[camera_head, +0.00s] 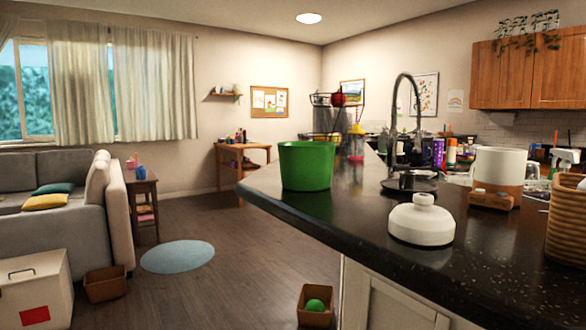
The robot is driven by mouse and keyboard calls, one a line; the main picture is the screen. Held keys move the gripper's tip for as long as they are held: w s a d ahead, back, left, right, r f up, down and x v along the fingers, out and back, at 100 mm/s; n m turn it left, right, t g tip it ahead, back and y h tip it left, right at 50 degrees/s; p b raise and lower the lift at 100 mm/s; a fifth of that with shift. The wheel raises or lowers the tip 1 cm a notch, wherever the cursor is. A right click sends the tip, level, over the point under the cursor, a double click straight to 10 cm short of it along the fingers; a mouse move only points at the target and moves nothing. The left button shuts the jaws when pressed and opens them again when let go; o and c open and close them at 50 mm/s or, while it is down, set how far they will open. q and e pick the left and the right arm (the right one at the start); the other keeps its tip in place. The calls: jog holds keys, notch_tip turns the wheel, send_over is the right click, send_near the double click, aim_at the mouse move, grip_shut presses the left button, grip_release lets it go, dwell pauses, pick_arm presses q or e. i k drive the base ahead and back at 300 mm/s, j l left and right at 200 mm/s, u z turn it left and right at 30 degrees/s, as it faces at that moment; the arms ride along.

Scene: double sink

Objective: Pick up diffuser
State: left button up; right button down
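A squat white domed object with a short neck, which looks like the diffuser (421,222), stands upright on the dark speckled countertop (372,228) near its front edge. It is in full view and nothing touches it. Neither of my grippers shows in the head view.
A green bucket (305,165) stands behind it to the left. A white and tan canister (498,170), a small brown holder (490,199) and a woven basket (568,222) are to the right. A tall faucet (393,120) rises behind. The counter just around the diffuser is clear.

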aim_at(497, 170)
jog(key=i+j+z, duration=0.15)
jog(key=z, duration=0.8)
